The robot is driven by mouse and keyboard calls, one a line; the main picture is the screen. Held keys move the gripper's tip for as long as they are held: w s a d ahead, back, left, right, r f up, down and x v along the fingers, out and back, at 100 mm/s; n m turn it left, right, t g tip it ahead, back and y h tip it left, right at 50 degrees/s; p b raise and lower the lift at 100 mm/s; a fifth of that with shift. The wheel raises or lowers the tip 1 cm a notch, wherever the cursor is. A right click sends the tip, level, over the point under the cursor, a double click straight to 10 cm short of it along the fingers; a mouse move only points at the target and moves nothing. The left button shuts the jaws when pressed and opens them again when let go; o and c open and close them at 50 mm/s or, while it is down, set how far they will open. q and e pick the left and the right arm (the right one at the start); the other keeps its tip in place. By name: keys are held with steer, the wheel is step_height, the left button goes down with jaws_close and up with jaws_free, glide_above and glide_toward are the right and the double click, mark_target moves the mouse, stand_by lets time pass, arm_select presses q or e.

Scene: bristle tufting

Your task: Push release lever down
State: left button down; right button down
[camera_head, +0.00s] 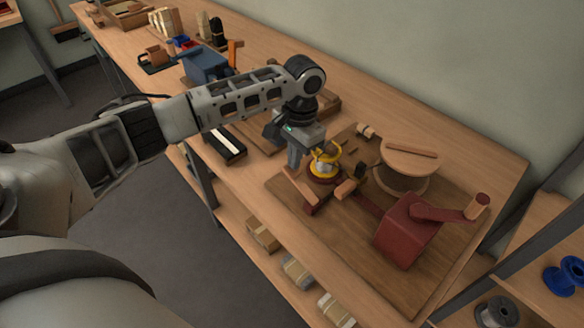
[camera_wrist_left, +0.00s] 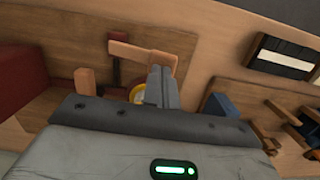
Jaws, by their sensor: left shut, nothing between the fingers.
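The release lever is most likely the wooden arm (camera_head: 301,187) on a dark red mount at the near left edge of the work board (camera_head: 345,225). It also shows as a wooden arm in the left wrist view (camera_wrist_left: 138,50). A yellow ring-shaped part (camera_head: 326,166) sits just right of it. My left gripper (camera_head: 293,160) is shut and empty, pointing down by the lever's far end. In the left wrist view its closed fingers (camera_wrist_left: 161,76) overlap the end of the wooden arm. I cannot tell whether they touch. My right gripper is not in view.
A dark red box with a crank (camera_head: 405,230) and a wooden spool (camera_head: 409,157) stand on the board to the right. A small wooden block (camera_head: 345,189) is close to the yellow part. A blue device (camera_head: 205,66) stands farther left on the bench.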

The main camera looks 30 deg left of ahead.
arm_select(q)
steer(key=shift+f, duration=0.15)
steer(key=shift+f+b, duration=0.3)
steer(key=shift+f, duration=1.2)
steer(key=shift+w+d+r, duration=0.2)
steer(key=shift+w, duration=0.3)
steer(key=shift+w+d+r, duration=0.2)
steer(key=shift+w, duration=0.25)
steer(key=shift+w+d+r, duration=0.2)
steer(key=shift+w, duration=0.3)
step_height(320, 180, up, 16)
steer(key=w, duration=0.1)
steer(key=shift+w+d, duration=0.2)
